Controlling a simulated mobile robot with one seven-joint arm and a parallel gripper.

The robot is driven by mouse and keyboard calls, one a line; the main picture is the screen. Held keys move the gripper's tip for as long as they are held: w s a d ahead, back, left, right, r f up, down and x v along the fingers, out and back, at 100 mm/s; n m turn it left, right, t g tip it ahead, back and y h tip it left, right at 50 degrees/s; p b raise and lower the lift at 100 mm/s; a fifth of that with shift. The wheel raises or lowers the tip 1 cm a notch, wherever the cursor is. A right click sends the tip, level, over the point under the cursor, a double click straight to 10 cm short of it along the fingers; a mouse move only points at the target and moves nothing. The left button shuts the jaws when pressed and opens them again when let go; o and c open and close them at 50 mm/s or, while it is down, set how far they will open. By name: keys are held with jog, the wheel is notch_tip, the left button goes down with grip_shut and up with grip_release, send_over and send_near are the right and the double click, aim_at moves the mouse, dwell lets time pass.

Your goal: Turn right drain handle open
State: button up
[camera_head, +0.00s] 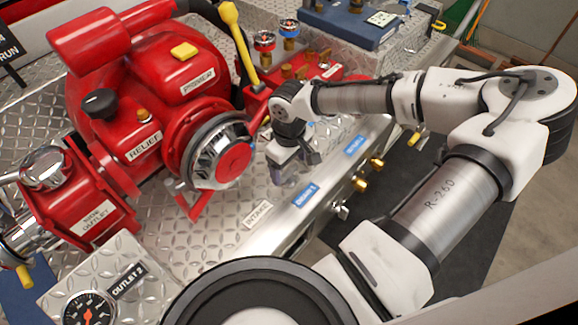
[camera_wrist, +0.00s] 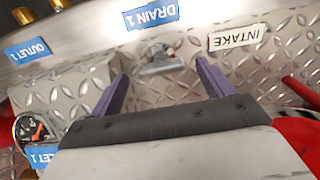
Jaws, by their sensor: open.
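My gripper (camera_wrist: 162,70) is open, with its two purple fingers spread apart. In the wrist view a small silver drain handle (camera_wrist: 158,66) lies between the fingertips, near the upside-down blue DRAIN 1 label (camera_wrist: 150,14). The fingers appear on either side of the handle, and I see no clear contact. In the head view my gripper (camera_head: 285,178) hangs low over the diamond-plate deck, left of the DRAIN 1 label (camera_head: 305,195). There it hides the handle. A second drain handle cannot be made out clearly.
The red pump (camera_head: 150,85) stands to the left, its chrome cap (camera_head: 222,158) close to my gripper. A gauge (camera_wrist: 30,130) is at the wrist view's left.

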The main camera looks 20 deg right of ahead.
jog(key=shift+f, duration=1.1)
jog(key=c, duration=1)
